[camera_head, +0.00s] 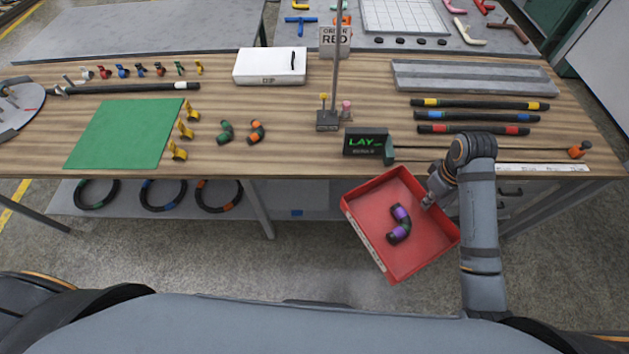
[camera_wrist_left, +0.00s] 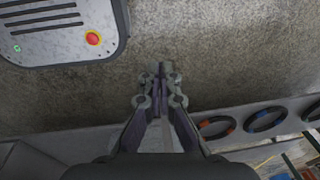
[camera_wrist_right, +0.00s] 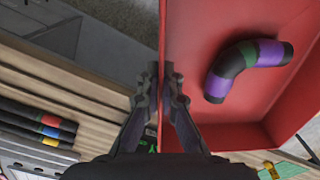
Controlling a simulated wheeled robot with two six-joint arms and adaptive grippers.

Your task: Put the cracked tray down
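A red tray (camera_head: 424,244) hangs in the air just off the front edge of the table, tilted in the head view. A bent black hose piece with purple bands (camera_head: 399,223) lies inside it. I cannot make out a crack. My right gripper (camera_head: 428,203) is shut on the tray's right wall; in the right wrist view the fingers (camera_wrist_right: 160,88) pinch the red wall (camera_wrist_right: 162,40), with the hose piece (camera_wrist_right: 247,68) beside them. My left gripper (camera_wrist_left: 160,85) shows only in its wrist view, fingers together and empty above the floor.
The wooden table (camera_head: 300,140) bears a green mat (camera_head: 122,133), a white box (camera_head: 270,66), a black display reading LAY (camera_head: 366,142), a sign post (camera_head: 334,80), banded hoses (camera_head: 480,104) and a grey trough (camera_head: 475,77). Bare wood lies left of the display.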

